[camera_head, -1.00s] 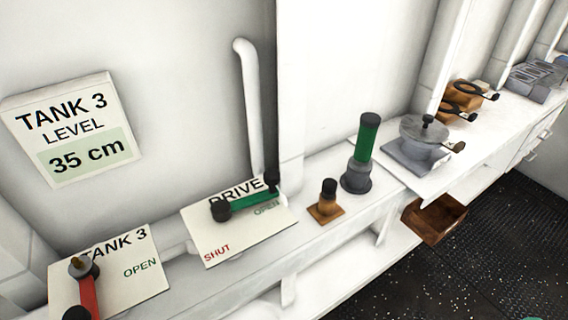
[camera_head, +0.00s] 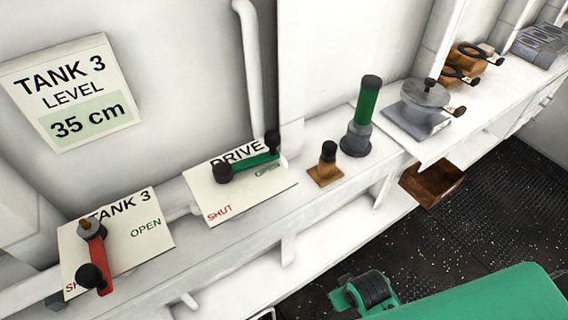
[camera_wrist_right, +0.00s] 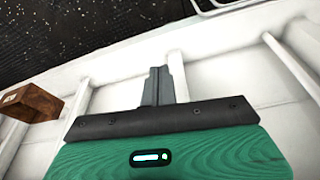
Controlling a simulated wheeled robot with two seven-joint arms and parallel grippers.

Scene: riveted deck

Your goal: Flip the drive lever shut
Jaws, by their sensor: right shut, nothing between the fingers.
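The drive lever (camera_head: 250,164) is a green bar on the white DRIVE plate (camera_head: 230,198) in the head view. Its black hub is at the left and its black knob is at the upper right. The bar lies along the OPEN side, partly covering that word; SHUT is at the plate's lower left. My right gripper (camera_wrist_right: 158,85) shows in the right wrist view with its fingers together and empty, over the white bench structure. It is well away from the drive lever. My green right arm fills the lower right of the head view. My left gripper is not in view.
A red lever (camera_head: 96,262) stands on the TANK 3 plate (camera_head: 140,252) at left. A brown-based black knob (camera_head: 326,168) and a green-handled post (camera_head: 362,120) stand right of the drive plate. A brown box (camera_head: 432,183) sits under the shelf. Dark floor lies in front.

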